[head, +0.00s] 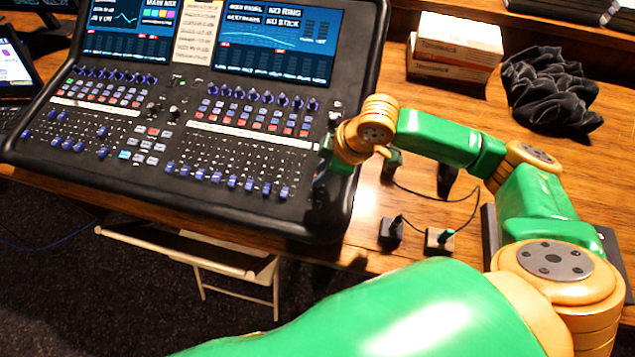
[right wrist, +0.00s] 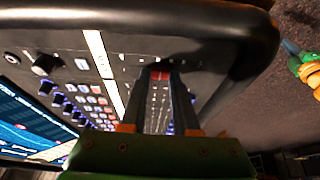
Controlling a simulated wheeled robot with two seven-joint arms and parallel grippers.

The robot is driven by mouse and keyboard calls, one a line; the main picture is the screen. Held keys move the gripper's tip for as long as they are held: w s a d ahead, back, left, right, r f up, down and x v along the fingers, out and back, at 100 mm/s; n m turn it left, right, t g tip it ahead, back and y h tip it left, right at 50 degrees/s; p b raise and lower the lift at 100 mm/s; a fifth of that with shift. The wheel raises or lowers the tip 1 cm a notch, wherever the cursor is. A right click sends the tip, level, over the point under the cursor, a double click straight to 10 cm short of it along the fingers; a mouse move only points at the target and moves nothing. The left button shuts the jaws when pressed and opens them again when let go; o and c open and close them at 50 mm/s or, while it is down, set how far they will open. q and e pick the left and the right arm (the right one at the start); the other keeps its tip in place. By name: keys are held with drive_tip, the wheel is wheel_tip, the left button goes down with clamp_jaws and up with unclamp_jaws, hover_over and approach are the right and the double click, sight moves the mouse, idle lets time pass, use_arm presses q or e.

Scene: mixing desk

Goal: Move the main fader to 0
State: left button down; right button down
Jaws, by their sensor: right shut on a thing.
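The mixing desk (head: 270,216) stands on the wooden table, with its fader rows toward the near side. My right gripper (head: 322,168) reaches in from the right to the desk's right end. In the right wrist view, its two dark fingers (right wrist: 160,76) are shut on a small red cap, which looks like the main fader (right wrist: 161,75). The fader's scale and its position along the slot are too small and too covered to read. In the head view the gripper hides the fader.
Several blue-capped faders (head: 231,181) stand in a row left of my right gripper. Small boxes (head: 455,48) and a crumpled black cloth (head: 548,88) lie at the back right. Small dark devices with a cable (head: 391,232) lie on the table right of the desk.

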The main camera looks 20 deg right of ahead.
drive_tip(key=shift+w+d+r, duration=0.1)
drive_tip(key=shift+w+d, duration=0.25)
drive_tip(key=shift+w, duration=0.2)
drive_tip(key=shift+w+d+r, duration=0.1)
drive_tip(key=shift+w+d, duration=0.25)
drive_tip(key=shift+w, duration=0.2)
use_arm(q)
drive_tip(key=shift+r, duration=0.5)
use_arm(e)
drive_tip(key=c, duration=0.6)
unclamp_jaws()
drive_tip(key=shift+s, duration=0.1)
drive_tip(key=shift+c, duration=0.2)
use_arm(q)
drive_tip(key=shift+f, duration=0.25)
use_arm(e)
drive_tip(key=v, duration=0.7)
